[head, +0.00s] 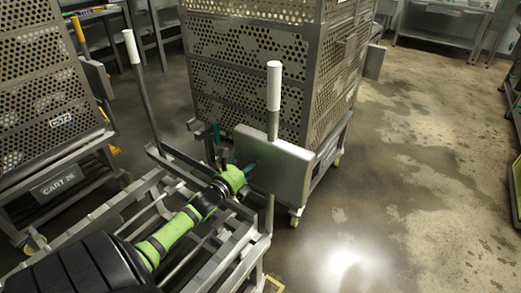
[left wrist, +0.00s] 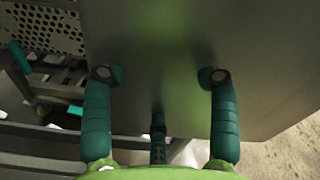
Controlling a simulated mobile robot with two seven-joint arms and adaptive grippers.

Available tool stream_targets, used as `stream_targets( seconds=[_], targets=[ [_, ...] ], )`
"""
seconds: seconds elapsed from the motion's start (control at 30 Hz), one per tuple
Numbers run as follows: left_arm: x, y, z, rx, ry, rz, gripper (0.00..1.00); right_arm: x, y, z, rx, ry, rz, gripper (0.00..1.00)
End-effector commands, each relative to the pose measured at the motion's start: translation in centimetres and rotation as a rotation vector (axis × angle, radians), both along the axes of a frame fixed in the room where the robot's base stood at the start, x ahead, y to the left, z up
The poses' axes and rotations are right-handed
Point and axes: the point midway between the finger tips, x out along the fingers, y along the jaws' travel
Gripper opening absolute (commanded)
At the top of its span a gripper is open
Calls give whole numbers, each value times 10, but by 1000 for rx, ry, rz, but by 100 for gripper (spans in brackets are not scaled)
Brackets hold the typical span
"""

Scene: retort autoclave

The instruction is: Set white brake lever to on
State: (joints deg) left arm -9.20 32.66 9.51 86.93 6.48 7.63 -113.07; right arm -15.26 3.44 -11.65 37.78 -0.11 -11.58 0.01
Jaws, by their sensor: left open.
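Two upright posts with white grips stand on the low frame trolley: one at the left (head: 131,46) and one nearer me at the right (head: 273,85). I cannot tell whether either is the white brake lever; no other white lever is clear. My left gripper (head: 240,170) reaches over the trolley to just left of the near post, beside a grey metal plate (head: 285,165). In the left wrist view, its teal fingers (left wrist: 158,78) are spread apart and empty, facing the plate (left wrist: 180,40). I cannot tell if they touch it. My right gripper is out of view.
A perforated metal cart (head: 250,55) on casters stands beyond the plate. Another, marked CART 26 (head: 62,181), stands at the left. The trolley's rails (head: 225,262) lie under my left arm. The stained floor (head: 420,180) at the right is clear.

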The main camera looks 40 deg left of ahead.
Motion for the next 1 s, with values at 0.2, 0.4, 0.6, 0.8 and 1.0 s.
stream_targets(
  seconds=[0.2,0.4,0.6,0.8,1.0],
  targets=[
    [33,5,0,1,1,2,60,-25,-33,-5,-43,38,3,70],
    [50,6,-1,-2,2,2,60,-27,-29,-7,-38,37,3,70],
    [53,7,-1,-2,4,2,60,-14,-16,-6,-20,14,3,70],
    [53,7,-1,-2,4,2,36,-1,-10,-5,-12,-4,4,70],
    [53,7,-1,-3,4,2,0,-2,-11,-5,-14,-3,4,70]
  ],
)
